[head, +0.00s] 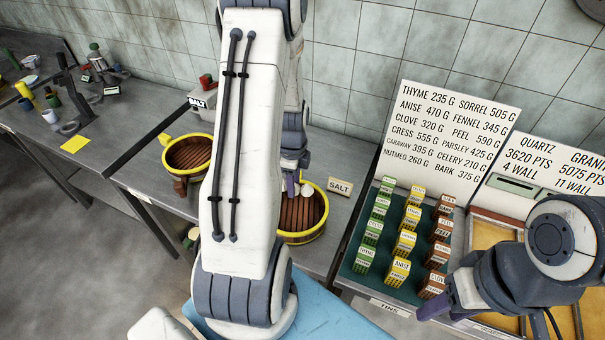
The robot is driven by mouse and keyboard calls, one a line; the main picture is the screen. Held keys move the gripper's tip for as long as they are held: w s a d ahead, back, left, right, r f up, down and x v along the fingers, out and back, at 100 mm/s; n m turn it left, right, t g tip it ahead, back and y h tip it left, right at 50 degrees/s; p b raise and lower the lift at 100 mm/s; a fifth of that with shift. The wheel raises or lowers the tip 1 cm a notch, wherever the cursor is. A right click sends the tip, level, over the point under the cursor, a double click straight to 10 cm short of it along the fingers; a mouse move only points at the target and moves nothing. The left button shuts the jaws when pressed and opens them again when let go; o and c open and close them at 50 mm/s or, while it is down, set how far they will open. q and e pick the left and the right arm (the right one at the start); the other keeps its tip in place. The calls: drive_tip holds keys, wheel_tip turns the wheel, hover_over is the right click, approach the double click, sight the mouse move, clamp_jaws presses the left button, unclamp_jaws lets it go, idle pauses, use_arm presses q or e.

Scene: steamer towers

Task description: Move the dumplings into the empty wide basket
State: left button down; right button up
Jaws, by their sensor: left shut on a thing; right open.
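A wide wooden basket with a yellow rim (318,231) stands on the grey table, partly behind my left arm. Small white dumplings (307,190) show at its far side, beside my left gripper. My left gripper (291,188) points down at this basket's far-left part and is shut on what looks like a dumpling, mostly hidden by the fingers. Another yellow-rimmed basket (189,154) stands to the left; its visible slatted floor is bare, and its right side is hidden by my arm. My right gripper (440,307) is open and empty at the lower right, away from both baskets.
A green tray (352,270) holds rows of small spice boxes. Lettered boards (445,140) stand behind it.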

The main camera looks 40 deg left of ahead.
sight(295, 214)
idle(0.3)
use_arm(q)
wheel_tip(295, 214, down, 11)
drive_tip(key=b, duration=0.7)
drive_tip(key=shift+r+b, duration=0.2)
drive_tip(key=shift+b, duration=0.2)
drive_tip(key=shift+f+b, duration=0.35)
drive_tip(key=shift+f, duration=0.15)
drive_tip(key=shift+c, duration=1.6)
unclamp_jaws()
wheel_tip(295, 214, up, 10)
drive_tip(key=shift+r+b, duration=0.25)
drive_tip(key=shift+b, duration=0.15)
